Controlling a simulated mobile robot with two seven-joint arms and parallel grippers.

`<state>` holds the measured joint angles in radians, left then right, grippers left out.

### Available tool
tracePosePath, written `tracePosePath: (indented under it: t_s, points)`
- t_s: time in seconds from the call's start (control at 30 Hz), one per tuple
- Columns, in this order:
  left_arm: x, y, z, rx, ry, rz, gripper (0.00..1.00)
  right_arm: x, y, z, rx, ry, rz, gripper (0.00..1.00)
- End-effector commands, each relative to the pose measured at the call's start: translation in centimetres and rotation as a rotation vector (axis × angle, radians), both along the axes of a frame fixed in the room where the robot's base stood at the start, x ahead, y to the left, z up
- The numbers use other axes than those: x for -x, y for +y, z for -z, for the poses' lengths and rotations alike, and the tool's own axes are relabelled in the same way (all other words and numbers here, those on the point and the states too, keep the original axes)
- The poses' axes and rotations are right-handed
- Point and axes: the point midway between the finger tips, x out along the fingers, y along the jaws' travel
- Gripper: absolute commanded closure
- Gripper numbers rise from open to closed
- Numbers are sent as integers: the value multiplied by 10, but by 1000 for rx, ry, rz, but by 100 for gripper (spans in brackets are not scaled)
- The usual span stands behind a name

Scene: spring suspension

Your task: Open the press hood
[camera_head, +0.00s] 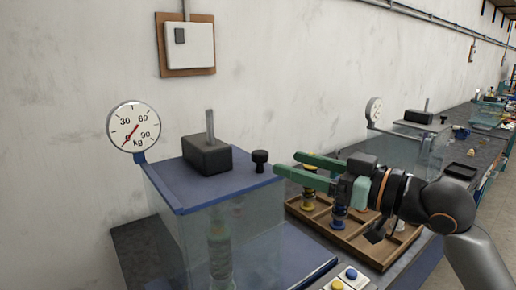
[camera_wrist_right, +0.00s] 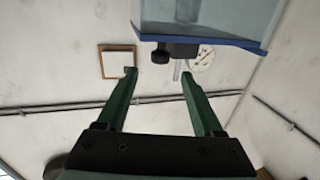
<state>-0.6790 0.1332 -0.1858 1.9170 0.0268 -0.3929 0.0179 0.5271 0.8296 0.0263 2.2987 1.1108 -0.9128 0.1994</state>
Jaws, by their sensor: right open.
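The press hood (camera_head: 225,183) has a blue top and clear walls. Its top lies level, and a spring (camera_head: 220,250) shows dimly through the wall. A black knob (camera_head: 260,157) stands on the top near its right edge. My right gripper (camera_head: 287,163) is open and empty, its green fingers pointing left at the knob, just to the right of it. In the right wrist view, the knob (camera_wrist_right: 160,54) shows beyond and between the open fingertips (camera_wrist_right: 158,74), beside the blue hood edge (camera_wrist_right: 195,41). I see no contact. My left gripper is not in view.
A dial gauge (camera_head: 134,127) stands at the hood's back left. A black block (camera_head: 206,156) with a metal rod sits on top. A wooden tray (camera_head: 370,250) with springs lies under my right gripper. Buttons (camera_head: 350,273) are at the front. A second press (camera_head: 415,140) stands behind.

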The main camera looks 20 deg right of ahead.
Motion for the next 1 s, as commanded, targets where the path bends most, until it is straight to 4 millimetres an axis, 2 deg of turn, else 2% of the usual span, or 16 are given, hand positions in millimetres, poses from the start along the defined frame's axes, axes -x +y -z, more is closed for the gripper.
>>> tracePosePath:
  t_s: [0.2,0.43,0.87,1.0]
  points:
    - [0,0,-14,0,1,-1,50,-36,26,-3,-4,0,-4,31]
    - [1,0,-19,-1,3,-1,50,-62,44,-1,-1,0,-1,31]
    - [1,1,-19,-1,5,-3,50,-70,49,0,2,-1,0,31]
    - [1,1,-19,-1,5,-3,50,-70,49,0,2,0,0,47]
